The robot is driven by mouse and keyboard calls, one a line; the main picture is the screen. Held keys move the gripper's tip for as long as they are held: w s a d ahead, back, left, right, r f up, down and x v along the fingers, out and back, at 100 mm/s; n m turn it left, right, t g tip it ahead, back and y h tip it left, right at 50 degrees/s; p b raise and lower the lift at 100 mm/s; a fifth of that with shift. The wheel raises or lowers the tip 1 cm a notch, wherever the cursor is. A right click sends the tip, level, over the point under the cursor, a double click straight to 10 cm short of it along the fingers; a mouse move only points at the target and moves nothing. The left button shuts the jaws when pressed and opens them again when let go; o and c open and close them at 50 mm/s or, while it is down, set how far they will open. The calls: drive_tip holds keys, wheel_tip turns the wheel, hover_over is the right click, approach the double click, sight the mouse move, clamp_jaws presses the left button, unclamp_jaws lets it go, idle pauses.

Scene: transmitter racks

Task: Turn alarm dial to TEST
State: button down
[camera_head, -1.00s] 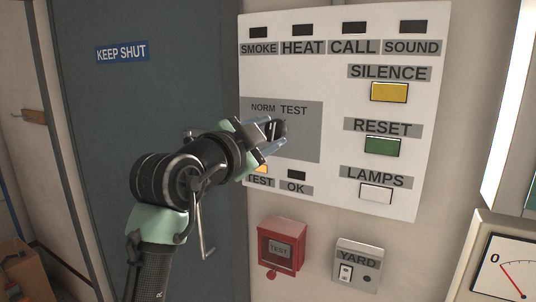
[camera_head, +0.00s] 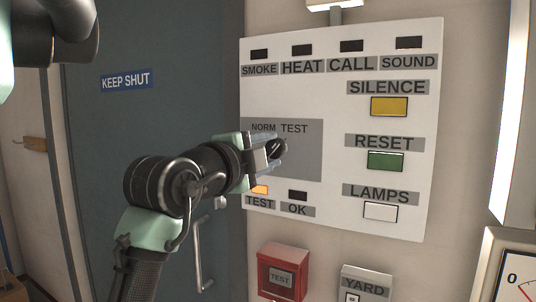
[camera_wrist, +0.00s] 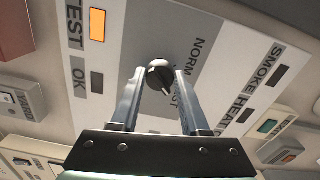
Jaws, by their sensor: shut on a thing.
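The alarm dial (camera_head: 276,147) is a dark round knob on the grey patch of the white alarm panel (camera_head: 340,190), below the words NORM and TEST. My gripper (camera_head: 272,150) reaches it from the left and is shut on it. In the wrist view the dial (camera_wrist: 159,75) sits between the fingertips (camera_wrist: 160,82). Its pale pointer mark points down and slightly right there, towards the TEST side. The right finger partly hides the TEST word. The orange TEST lamp (camera_head: 260,190) is lit; the OK lamp (camera_head: 297,196) is dark.
Yellow SILENCE (camera_head: 389,106), green RESET (camera_head: 385,160) and white LAMPS (camera_head: 380,211) buttons are right of the dial. A red box (camera_head: 283,272) and a YARD switch box (camera_head: 366,284) are below the panel. A grey-blue door (camera_head: 160,130) stands left.

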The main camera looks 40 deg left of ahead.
drive_tip(key=shift+f, duration=0.1)
drive_tip(key=shift+c, duration=2)
unclamp_jaws()
drive_tip(key=b+v, duration=0.2)
drive_tip(key=v, duration=1.1)
drive_tip(key=shift+b, duration=0.4)
drive_tip(key=shift+a, duration=0.1)
